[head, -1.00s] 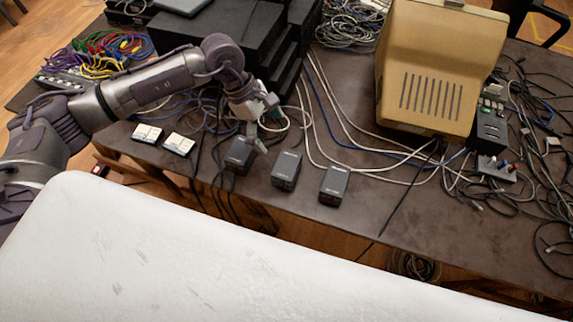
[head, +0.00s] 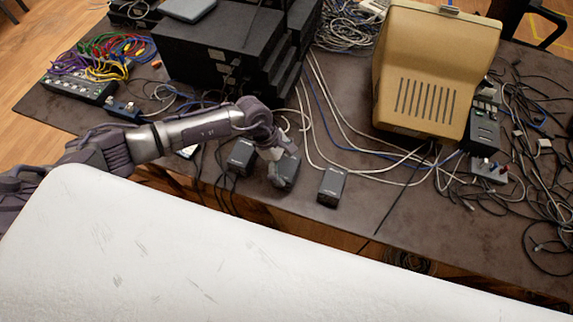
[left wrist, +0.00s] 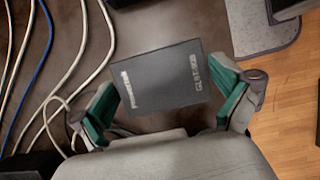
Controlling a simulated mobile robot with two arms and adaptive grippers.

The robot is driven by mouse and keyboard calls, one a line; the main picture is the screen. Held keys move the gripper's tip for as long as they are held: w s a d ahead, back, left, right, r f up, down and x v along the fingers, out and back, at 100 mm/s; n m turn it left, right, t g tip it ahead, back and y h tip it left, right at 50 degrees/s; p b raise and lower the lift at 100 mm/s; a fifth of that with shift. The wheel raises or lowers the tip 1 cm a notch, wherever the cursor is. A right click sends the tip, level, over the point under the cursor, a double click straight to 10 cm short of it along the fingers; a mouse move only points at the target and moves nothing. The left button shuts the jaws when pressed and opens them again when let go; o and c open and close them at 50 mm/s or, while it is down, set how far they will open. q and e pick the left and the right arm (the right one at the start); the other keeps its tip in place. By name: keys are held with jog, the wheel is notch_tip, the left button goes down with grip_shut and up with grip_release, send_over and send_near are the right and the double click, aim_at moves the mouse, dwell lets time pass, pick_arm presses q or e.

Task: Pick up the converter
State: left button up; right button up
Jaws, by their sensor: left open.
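Three small black boxes with pale lettering stand in a row near the table's front edge, and any could be the converter. The middle box (head: 284,176) is partly covered by my left gripper (head: 284,158) in the head view. The left box (head: 241,157) and the right box (head: 332,186) stand apart on either side. In the left wrist view, one black box (left wrist: 165,78) lies ahead of and between the spread green-padded fingers of my left gripper (left wrist: 168,106). The gripper is open and empty, with gaps visible beside the box. My right gripper is not in view.
Loose white and blue cables (head: 330,120) run behind the boxes. A beige monitor case (head: 440,65) stands at the back right and stacked black units (head: 225,50) at the back left. More cables tangle at the right. The table right of the right box is mostly clear.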

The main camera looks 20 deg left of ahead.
pick_arm(q)
jog(key=shift+d+f, duration=0.1)
jog(key=shift+f, duration=0.15)
jog(key=c, duration=1)
jog(key=shift+r, duration=0.1)
